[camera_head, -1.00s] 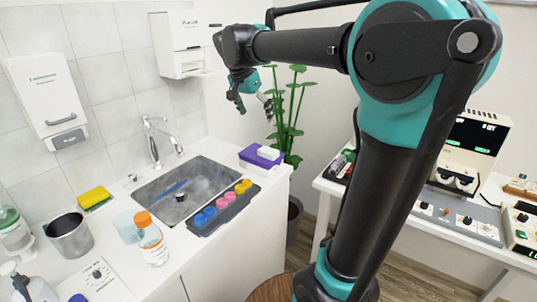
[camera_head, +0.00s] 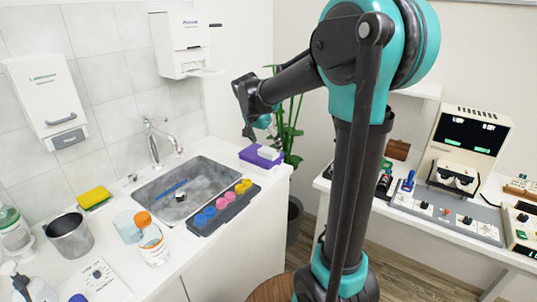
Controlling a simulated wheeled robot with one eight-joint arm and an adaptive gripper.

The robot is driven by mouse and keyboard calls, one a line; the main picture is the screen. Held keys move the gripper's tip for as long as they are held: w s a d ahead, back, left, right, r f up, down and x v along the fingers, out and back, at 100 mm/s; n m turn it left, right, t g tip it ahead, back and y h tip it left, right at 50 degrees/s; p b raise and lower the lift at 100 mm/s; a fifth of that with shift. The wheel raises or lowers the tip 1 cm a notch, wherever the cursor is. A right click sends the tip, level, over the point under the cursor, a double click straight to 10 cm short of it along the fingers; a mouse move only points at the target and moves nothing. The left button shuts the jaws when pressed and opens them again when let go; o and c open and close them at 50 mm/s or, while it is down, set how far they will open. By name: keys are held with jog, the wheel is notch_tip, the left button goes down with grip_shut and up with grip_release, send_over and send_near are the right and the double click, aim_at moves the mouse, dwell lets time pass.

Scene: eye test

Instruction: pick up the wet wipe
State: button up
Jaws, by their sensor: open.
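A purple pack with a white wipe (camera_head: 268,152) showing at its top stands on the right end of the white counter, beside the sink. My gripper (camera_head: 258,132) is above and just behind or over this pack. Its fingers are small and partly hidden by my dark wrist, and it looks empty. I cannot tell the exact gap between the fingertips and the wipe.
A sink (camera_head: 160,188) with a faucet (camera_head: 155,140) lies left of the pack. A dark tray (camera_head: 205,227) with blue, pink and yellow pieces borders the sink. A green plant (camera_head: 290,125) stands behind. A bottle (camera_head: 151,243) stands at the front.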

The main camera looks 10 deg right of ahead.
aim_at(268, 151)
jog(key=shift+x, duration=1.45)
jog(key=shift+c, duration=0.3)
jog(key=c, duration=0.8)
jog(key=shift+c, duration=0.2)
jog(key=shift+r, duration=0.1)
notch_tip(268, 151, up, 20)
